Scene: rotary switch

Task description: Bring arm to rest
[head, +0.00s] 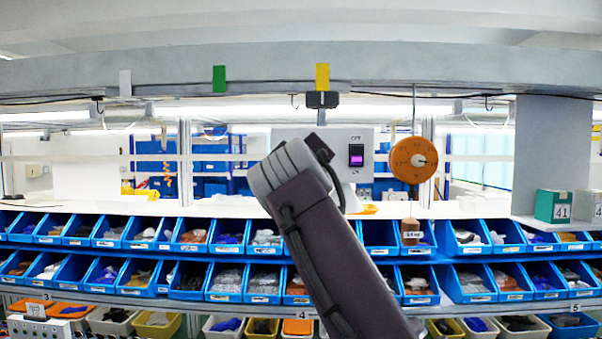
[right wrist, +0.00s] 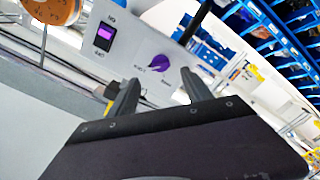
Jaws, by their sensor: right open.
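A pale switch box (head: 343,138) stands behind the bins, near the middle of the head view. A lit purple rocker switch (head: 356,155) is on its face and also shows in the right wrist view (right wrist: 104,36). A purple rotary knob (right wrist: 156,62) is on the same face in the right wrist view; in the head view my right arm hides it. My right gripper (right wrist: 161,74) is open, its two dark fingers apart and pointing toward the box, with the knob showing between and beyond them. I cannot tell whether a finger touches the box. My left gripper is in neither view.
A round orange dial (head: 408,160) is right of the box. Rows of blue bins (head: 230,245) fill the shelves in front and below. A grey upright panel (head: 553,150) and a green box (head: 553,206) stand at the right. The left foreground is clear of my arms.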

